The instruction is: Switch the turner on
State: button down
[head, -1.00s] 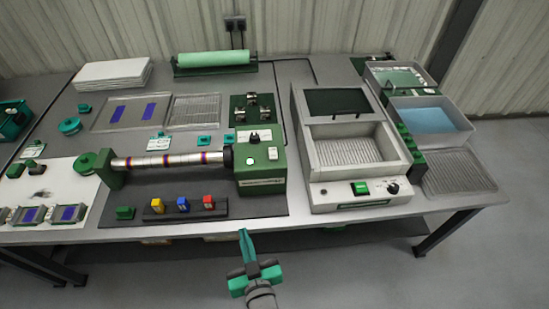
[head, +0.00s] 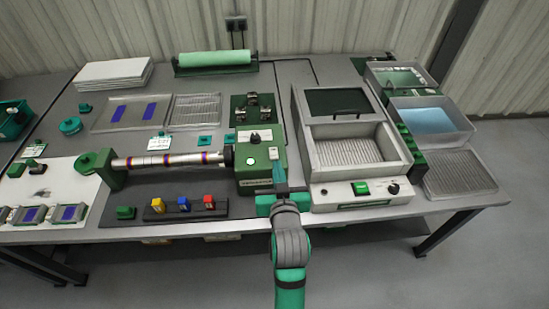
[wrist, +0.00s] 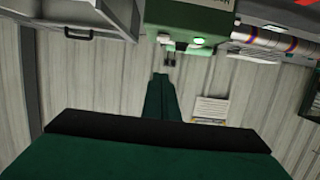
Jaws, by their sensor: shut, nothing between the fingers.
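The turner lies along the front left of the bench: a silver rod (head: 170,160) with coloured bands runs from a green end stand (head: 110,170) to a green drive box (head: 254,178). A bright round green-white button (head: 250,161) shows on the box top, with a smaller white spot (head: 273,153) to its right. My gripper (head: 279,166) is shut and empty, its fingers over the box's right front edge. In the wrist view my gripper (wrist: 160,76) points toward the box (wrist: 190,15), with a glowing green spot (wrist: 197,40). Contact cannot be told.
A grey heated tray unit (head: 352,160) with a green switch stands close to the right of my gripper. A black rack (head: 180,208) with yellow, blue and red pieces lies in front of the rod. A green fixture (head: 253,108) stands behind the box.

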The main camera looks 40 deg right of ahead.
send_over(275, 157)
jog(key=s+a, duration=0.1)
jog(key=s, duration=0.1)
jog(key=shift+w+a+f, duration=0.1)
jog(key=shift+f, duration=0.55)
jog(key=shift+w+a+f, duration=0.1)
jog(key=shift+f, duration=0.5)
notch_tip(275, 157, down, 3)
jog(key=shift+f, duration=0.15)
jog(key=shift+s+f, duration=0.1)
jog(key=shift+f, duration=0.1)
jog(key=shift+a+f, duration=0.2)
jog(key=shift+s+d+f, duration=0.1)
jog(key=shift+f, duration=0.15)
jog(key=shift+r, duration=0.1)
